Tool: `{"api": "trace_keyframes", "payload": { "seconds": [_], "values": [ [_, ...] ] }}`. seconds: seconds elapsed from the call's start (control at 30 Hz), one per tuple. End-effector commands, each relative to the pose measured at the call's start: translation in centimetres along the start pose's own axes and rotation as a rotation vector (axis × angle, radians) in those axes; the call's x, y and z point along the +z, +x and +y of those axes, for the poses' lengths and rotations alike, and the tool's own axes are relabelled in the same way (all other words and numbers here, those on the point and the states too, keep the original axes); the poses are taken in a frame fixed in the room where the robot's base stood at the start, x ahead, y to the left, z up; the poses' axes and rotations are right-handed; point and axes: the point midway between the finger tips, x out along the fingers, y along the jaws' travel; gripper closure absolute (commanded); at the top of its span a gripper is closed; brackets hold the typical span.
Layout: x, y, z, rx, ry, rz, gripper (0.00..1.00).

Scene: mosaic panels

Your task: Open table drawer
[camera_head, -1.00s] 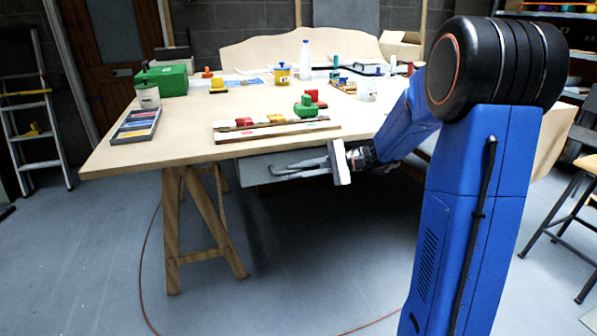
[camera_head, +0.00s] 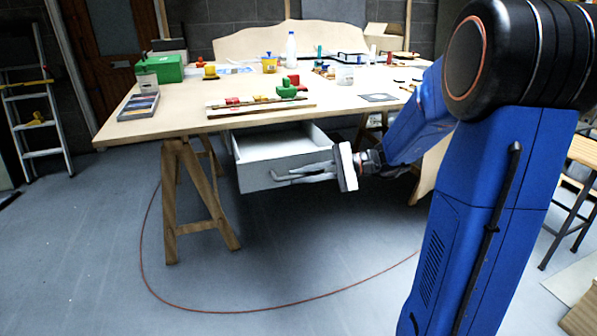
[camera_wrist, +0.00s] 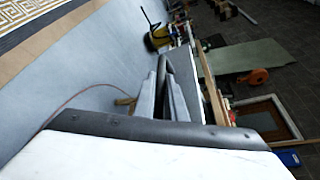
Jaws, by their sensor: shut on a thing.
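The white table drawer (camera_head: 251,176) hangs under the wooden table (camera_head: 150,130) and stands pulled out, with its empty-looking inside partly visible from above. My gripper (camera_head: 282,177) is at the drawer's front face, its fingers shut on the drawer handle (camera_head: 277,175). The fingers hide most of the handle. In the wrist view my gripper (camera_wrist: 168,78) points away from the camera, with the handle between its fingertips and the drawer front edge-on to the right.
On the tabletop are a wooden strip with coloured blocks (camera_head: 262,105), a tray (camera_head: 139,106), a green box (camera_head: 160,67) and a white bottle (camera_head: 291,48). A trestle leg (camera_head: 172,205) stands left of the drawer. A cable (camera_head: 230,311) lies on the open floor in front.

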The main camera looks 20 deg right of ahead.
Motion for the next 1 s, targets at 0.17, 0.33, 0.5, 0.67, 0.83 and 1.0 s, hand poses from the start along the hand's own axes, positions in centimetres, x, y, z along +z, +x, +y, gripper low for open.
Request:
{"api": "trace_keyframes", "payload": {
  "seconds": [0.17,0.33,0.5,0.67,0.83,1.0],
  "values": [
    [1.2,-0.5,0.9,-0.001,0.0,0.002,1.0],
    [1.6,-0.7,1.2,0.0,0.0,0.001,1.0],
    [1.6,-0.7,1.3,0.0,0.0,0.001,1.0],
    [1.6,-0.7,1.3,0.0,0.0,0.001,1.0],
    [1.6,-0.7,1.2,0.0,0.0,0.001,0.71],
    [1.7,-0.7,1.2,0.0,0.0,0.0,0.71]
  ]
}}
